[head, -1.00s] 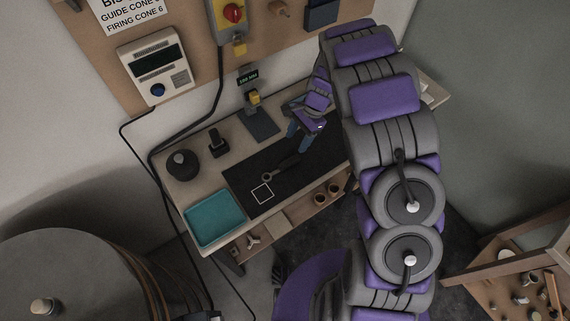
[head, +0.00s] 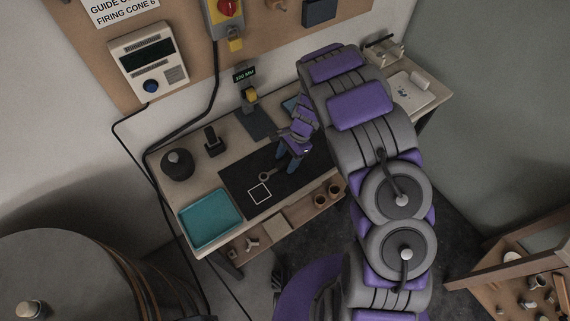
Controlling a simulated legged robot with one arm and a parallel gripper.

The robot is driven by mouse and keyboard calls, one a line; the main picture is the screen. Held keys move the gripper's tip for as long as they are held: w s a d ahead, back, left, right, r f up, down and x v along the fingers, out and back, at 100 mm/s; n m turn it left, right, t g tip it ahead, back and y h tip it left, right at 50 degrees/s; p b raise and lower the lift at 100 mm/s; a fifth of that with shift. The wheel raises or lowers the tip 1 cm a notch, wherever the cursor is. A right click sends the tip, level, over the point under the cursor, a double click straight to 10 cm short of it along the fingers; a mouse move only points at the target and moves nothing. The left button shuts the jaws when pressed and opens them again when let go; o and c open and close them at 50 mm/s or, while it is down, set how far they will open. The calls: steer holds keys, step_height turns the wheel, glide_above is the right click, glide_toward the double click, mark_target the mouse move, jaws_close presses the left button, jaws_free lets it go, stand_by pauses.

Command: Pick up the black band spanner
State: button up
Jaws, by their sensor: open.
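The band spanner (head: 266,176) lies on the black mat (head: 237,178) on the workbench in the head view. Its ring end shows grey, just above a white square outline (head: 259,194). Its handle runs up and right toward my gripper and is partly hidden there. My gripper (head: 287,168) is open, with blue fingers pointing down over the handle end of the spanner. I cannot tell whether the fingers touch the spanner or straddle it.
A teal tray (head: 209,223) sits at the bench's front left. A dark round object (head: 177,164), a small black stand (head: 213,142) and a yellow-topped device (head: 252,107) stand along the back. Small pots (head: 327,195) are on the shelf below.

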mark_target(281, 163)
steer(key=shift+c, duration=0.2)
steer(key=shift+a, duration=0.15)
jaws_close()
stand_by(0.3)
step_height(281, 163, up, 4)
steer(key=shift+f+p, duration=0.25)
steer(key=shift+p, duration=0.5)
steer(key=s+d+r+p, duration=0.1)
steer(key=s+p, duration=0.1)
steer(key=s, duration=1.4)
steer(key=shift+d+r, duration=0.15)
steer(key=shift+r, duration=0.1)
steer(key=c, duration=0.7)
jaws_free()
jaws_close()
